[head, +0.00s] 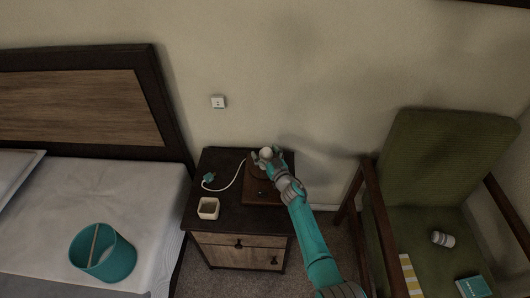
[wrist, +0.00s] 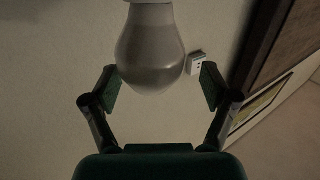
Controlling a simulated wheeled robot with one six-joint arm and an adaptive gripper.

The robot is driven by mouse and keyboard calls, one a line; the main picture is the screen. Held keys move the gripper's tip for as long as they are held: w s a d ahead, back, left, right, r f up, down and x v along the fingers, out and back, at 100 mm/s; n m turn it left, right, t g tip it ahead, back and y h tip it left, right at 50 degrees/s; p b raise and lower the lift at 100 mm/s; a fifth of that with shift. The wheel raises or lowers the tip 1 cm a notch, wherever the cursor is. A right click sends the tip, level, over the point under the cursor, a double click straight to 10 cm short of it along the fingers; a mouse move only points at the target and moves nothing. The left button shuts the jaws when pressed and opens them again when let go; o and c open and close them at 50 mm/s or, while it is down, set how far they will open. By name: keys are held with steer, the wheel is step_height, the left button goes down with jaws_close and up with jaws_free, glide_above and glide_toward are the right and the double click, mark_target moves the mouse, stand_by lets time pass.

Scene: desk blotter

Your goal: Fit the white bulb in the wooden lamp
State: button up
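The white bulb (wrist: 150,50) is large in the wrist view, round end down, its neck cut off by the top edge. In the head view the bulb (head: 266,152) shows above the nightstand. My gripper (wrist: 160,88) has its two fingers spread on either side of the bulb's round end, with a clear gap at right. It also shows at the bulb in the head view (head: 268,158). The wooden lamp (head: 258,188) stands on the nightstand, partly hidden by my gripper and arm. I cannot tell whether the bulb sits in its socket.
The dark nightstand (head: 205,228) also holds a cream square cup (head: 208,208) and a teal plug (head: 209,178) on a white cord. A teal shade (head: 102,252) lies on the bed at left. A green chair (head: 445,150) stands at right. A wall outlet (head: 219,102) is behind.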

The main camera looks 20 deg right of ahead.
steer(key=shift+f, duration=0.1)
steer(key=v, duration=1.2)
stand_by(0.7)
